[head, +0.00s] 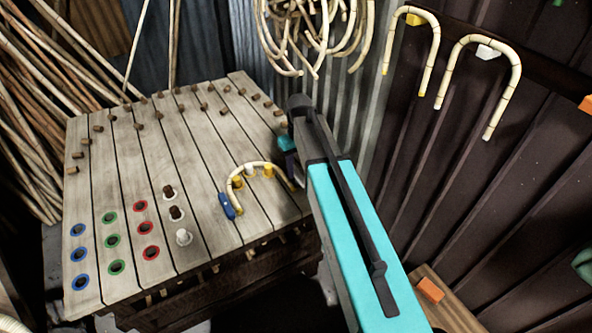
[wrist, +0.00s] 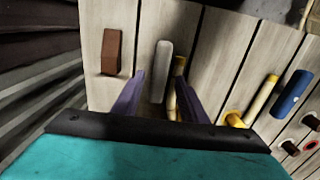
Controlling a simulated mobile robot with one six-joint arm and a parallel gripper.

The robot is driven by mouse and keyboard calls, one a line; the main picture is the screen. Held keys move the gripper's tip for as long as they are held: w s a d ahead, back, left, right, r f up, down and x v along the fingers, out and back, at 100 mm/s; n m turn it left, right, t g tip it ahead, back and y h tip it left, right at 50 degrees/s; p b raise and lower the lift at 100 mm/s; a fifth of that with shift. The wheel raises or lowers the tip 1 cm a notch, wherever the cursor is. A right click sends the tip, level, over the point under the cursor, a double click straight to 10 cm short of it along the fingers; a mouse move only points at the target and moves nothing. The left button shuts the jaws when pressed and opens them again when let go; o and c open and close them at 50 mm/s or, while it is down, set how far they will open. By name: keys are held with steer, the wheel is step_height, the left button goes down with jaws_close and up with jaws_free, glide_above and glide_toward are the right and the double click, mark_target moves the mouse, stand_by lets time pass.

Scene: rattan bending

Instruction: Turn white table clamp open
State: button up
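The white table clamp (wrist: 163,66) shows in the wrist view as an upright rounded white bar on the planks. My gripper (wrist: 163,80) is open, with one purple finger on each side of the clamp's lower part and gaps between. I cannot tell whether the fingers reach down to its height. A yellow-ended rattan piece (wrist: 172,98) lies right of the clamp, partly behind the right finger. In the head view my arm hides the clamp, and my gripper (head: 287,150) is mostly hidden at the table's right edge.
A brown clamp (wrist: 112,52) stands left of the white one. On the table (head: 130,185) a bent rattan cane (head: 238,176) lies among yellow pegs, with a blue clamp (head: 227,205) at its end. Ringed holes and pegs are at the front left. A corrugated wall (head: 345,110) stands close behind.

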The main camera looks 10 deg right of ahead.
mark_target(298, 173)
step_height(298, 173, up, 12)
steer(key=b, duration=0.2)
steer(key=shift+w+r, duration=0.15)
stand_by(0.5)
stand_by(0.5)
